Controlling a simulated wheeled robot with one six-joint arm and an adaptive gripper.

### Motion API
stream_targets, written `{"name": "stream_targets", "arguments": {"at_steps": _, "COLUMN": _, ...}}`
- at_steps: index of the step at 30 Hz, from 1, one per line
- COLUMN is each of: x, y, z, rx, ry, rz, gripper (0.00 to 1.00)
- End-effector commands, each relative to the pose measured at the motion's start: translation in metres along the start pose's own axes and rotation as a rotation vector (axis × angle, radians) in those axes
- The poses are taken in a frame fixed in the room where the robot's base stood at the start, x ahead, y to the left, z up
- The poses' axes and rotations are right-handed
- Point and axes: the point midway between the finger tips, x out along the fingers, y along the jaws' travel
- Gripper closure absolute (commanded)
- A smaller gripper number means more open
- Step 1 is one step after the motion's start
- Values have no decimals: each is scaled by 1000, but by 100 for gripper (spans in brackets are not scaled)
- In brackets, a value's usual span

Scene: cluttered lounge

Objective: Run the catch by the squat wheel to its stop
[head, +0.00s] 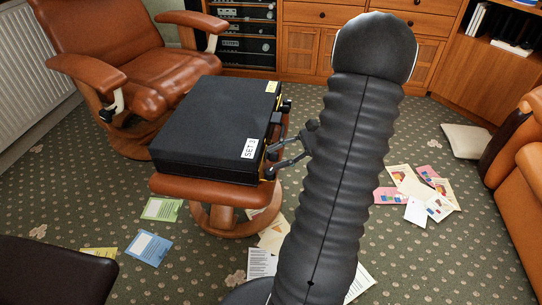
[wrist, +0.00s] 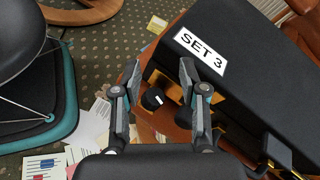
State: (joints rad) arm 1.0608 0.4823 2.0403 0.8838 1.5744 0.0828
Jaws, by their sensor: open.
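A black case (head: 205,125) marked SET 3 lies flat on a brown leather footstool (head: 165,186); the case (wrist: 245,90) also fills the right of the wrist view. Its near side has a gold-coloured strip. A squat black wheel (wrist: 153,99) with a white mark sits on that side. My gripper (wrist: 161,78) is open, its fingers either side of the wheel in the picture; I cannot tell whether they touch it. In the head view my gripper (head: 284,157) is beside the case's right side. A dark block (wrist: 276,150), possibly the catch, shows farther along; I cannot tell its position.
A brown armchair (head: 130,60) stands behind the footstool. Papers (head: 420,190) lie scattered on the carpet. An orange-brown seat (head: 520,170) is at the right edge, and wooden cabinets (head: 300,50) are at the back. My arm hides part of the floor.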

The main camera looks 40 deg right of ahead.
Motion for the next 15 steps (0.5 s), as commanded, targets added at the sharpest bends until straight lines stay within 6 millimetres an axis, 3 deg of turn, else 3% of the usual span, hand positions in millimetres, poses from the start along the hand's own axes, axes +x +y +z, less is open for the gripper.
{"name": "stream_targets", "arguments": {"at_steps": 1, "x": -13, "y": 4, "z": -20, "rx": 47, "ry": -32, "rz": -68, "gripper": 57}}
{"name": "stream_targets", "arguments": {"at_steps": 6, "x": -55, "y": 15, "z": -70, "rx": 156, "ry": -132, "rz": -285, "gripper": 57}}
{"name": "stream_targets", "arguments": {"at_steps": 10, "x": -79, "y": 25, "z": -96, "rx": 203, "ry": -183, "rz": -407, "gripper": 57}}
{"name": "stream_targets", "arguments": {"at_steps": 15, "x": -94, "y": 32, "z": -111, "rx": 226, "ry": -214, "rz": -484, "gripper": 57}}
